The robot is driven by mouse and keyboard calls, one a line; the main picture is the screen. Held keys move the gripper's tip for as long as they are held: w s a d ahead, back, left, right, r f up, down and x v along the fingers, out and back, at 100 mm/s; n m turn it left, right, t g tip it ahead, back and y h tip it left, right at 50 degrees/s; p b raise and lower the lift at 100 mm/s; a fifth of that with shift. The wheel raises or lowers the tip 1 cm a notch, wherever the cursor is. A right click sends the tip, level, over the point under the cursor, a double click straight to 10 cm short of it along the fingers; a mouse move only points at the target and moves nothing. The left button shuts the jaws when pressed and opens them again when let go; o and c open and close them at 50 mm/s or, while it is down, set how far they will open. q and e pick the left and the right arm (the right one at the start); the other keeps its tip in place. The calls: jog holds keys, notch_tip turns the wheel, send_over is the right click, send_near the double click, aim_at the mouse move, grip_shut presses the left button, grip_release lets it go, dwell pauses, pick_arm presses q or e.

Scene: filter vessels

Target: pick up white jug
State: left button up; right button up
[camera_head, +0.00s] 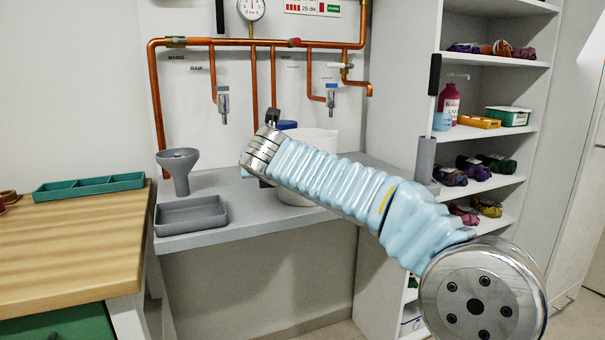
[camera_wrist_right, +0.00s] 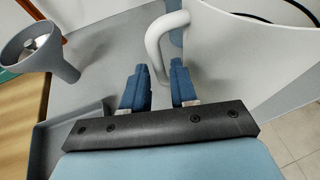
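The white jug (camera_head: 318,138) stands on the grey counter in the head view, partly hidden behind my right arm. In the right wrist view the white jug (camera_wrist_right: 235,65) fills the upper right, with its curved handle (camera_wrist_right: 153,42) toward my gripper. My right gripper (camera_wrist_right: 160,78) has its two blue fingers apart, one on each side of the lower part of the handle. I see a gap between the fingers; whether either touches the handle is not clear. In the head view my arm hides most of the fingers. My left gripper is not in view.
A grey funnel (camera_head: 178,168) and a shallow grey tray (camera_head: 191,214) stand on the counter's left part. Copper pipes (camera_head: 157,95) with taps run along the wall behind. A shelf unit (camera_head: 490,130) stands at the right. A wooden table (camera_head: 75,240) is at the left.

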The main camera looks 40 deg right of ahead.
jog(key=x, duration=0.5)
jog(key=shift+f, duration=0.15)
jog(key=shift+a, duration=0.1)
grip_shut()
